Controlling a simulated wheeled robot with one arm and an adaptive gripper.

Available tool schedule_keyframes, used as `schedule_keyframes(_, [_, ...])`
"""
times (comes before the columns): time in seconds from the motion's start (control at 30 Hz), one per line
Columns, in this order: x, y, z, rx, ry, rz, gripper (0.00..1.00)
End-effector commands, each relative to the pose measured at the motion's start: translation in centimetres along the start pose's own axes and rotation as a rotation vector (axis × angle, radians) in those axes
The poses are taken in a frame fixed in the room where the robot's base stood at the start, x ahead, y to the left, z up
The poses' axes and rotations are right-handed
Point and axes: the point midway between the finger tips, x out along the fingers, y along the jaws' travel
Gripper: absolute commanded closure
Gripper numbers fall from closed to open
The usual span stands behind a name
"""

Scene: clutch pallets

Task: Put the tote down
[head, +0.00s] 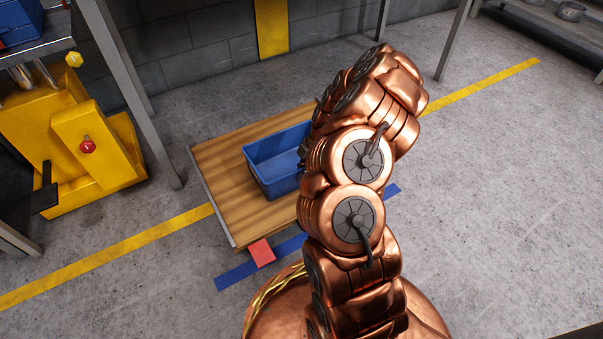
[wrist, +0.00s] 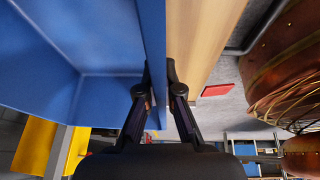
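The blue tote (head: 283,183) is upright over the wooden pallet (head: 232,213) in the head view, its right end hidden behind my arm. I cannot tell whether its base touches the boards. In the wrist view the tote's inside (wrist: 60,75) fills the left, with the pale wood of the pallet (wrist: 200,40) to the right of its wall. My gripper (wrist: 158,68) has one dark finger on each side of that wall and appears shut on it. In the head view my gripper is hidden behind my copper arm.
A yellow machine (head: 90,150) and a grey table leg (head: 130,90) stand left of the pallet. A red patch (head: 261,252) and a blue floor strip (head: 236,276) lie along its front edge. A yellow line (head: 150,234) crosses the floor. Open floor lies right.

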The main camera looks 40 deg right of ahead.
Motion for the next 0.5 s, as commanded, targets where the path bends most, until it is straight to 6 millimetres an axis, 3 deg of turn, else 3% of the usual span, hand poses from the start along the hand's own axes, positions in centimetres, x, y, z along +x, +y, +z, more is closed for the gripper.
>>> schedule_keyframes(0.27, [0.0, 0.0, -0.01, 0.0, 0.0, 0.0, 0.69])
schedule_keyframes(0.5, [-0.01, 0.0, -0.01, 0.0, 0.0, 0.0, 0.69])
